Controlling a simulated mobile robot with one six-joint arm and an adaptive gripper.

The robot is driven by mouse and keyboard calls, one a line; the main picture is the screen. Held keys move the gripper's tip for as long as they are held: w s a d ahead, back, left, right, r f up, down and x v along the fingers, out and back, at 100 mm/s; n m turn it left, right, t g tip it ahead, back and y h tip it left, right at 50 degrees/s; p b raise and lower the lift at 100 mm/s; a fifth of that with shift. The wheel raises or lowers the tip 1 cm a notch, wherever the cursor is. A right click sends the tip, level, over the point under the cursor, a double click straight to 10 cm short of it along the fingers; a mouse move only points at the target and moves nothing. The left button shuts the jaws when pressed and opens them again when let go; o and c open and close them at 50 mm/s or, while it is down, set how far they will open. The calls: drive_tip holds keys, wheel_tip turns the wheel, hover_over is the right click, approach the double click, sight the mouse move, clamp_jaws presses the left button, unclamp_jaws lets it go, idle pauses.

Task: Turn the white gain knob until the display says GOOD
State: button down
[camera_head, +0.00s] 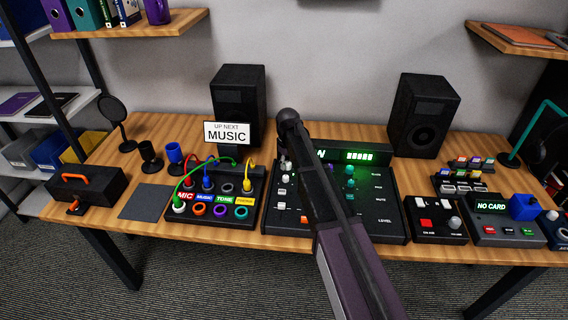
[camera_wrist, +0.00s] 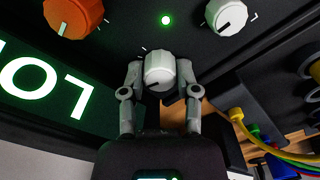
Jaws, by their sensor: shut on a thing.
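A white knob (camera_wrist: 159,70) with a dark pointer mark sits on the dark mixer panel, between my gripper's fingertips in the wrist view. My gripper (camera_wrist: 160,78) is shut on it, one finger on each side. No label on this knob can be read. The display (camera_wrist: 50,85) shows upside down in the wrist view, with large pale letters that read LO and a cut-off letter. In the head view my arm covers most of the display beside its green bars (camera_head: 360,156), and hides my gripper and the knob.
An orange knob (camera_wrist: 73,15), a second white knob (camera_wrist: 226,15) and a lit green lamp (camera_wrist: 166,20) are close by on the panel. A patch box (camera_head: 215,222) with coloured cables stands left of the mixer (camera_head: 385,225). A MUSIC sign (camera_head: 227,132) stands behind the box.

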drive_tip(key=shift+m, duration=0.3)
drive_tip(key=c, duration=0.6)
unclamp_jaws()
drive_tip(key=shift+r, duration=0.1)
